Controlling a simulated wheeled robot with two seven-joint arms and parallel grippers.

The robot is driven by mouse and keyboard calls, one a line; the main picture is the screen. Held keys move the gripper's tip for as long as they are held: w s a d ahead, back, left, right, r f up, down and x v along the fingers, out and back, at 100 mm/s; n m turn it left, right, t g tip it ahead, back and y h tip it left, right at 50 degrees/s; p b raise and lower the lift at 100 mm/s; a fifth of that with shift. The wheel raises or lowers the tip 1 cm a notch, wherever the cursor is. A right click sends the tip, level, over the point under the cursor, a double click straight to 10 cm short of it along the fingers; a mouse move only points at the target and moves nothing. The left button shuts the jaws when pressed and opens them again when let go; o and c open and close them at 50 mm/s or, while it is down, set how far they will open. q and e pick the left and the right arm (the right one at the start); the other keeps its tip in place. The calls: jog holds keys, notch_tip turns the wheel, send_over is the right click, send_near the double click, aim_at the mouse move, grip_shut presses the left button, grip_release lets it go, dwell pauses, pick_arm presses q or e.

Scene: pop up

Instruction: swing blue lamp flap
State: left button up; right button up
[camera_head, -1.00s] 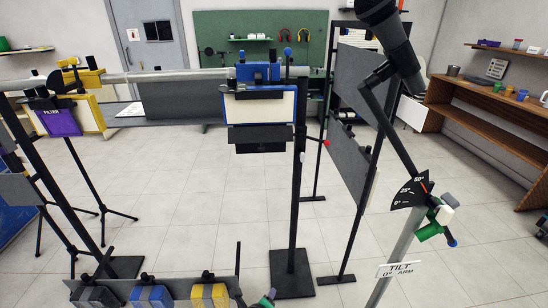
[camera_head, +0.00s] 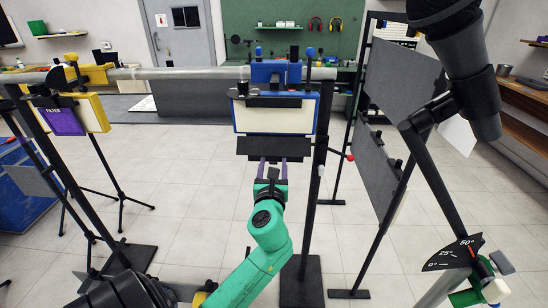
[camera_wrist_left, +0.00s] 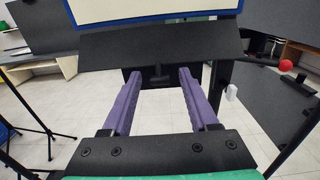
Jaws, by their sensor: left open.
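The blue lamp has a pale panel in a blue frame (camera_head: 274,116) and a blue mount (camera_head: 276,72) on the horizontal rail. Its black flap (camera_head: 274,147) hangs along the lower edge. In the left wrist view the flap (camera_wrist_left: 215,38) spans the top, with a small black tab (camera_wrist_left: 158,77) below its middle. My left gripper (camera_head: 272,165) has purple fingers and is open just below and in front of the flap. In the left wrist view its fingers (camera_wrist_left: 160,80) stand on either side of the tab; I cannot tell whether they touch anything. My right gripper is not in view.
A yellow-framed lamp (camera_head: 95,112) with a purple filter (camera_head: 62,121) is at left on the same rail (camera_head: 190,73). A black post (camera_head: 317,190) stands right of the flap. Grey panels (camera_head: 400,85) and a black spotlight (camera_head: 460,75) on a tilt stand are farther right.

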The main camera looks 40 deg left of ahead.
pick_arm(q)
jog(key=shift+x, duration=0.85)
jog(key=shift+r, duration=0.15)
jog(key=shift+c, duration=0.3)
grip_shut()
dwell(0.4)
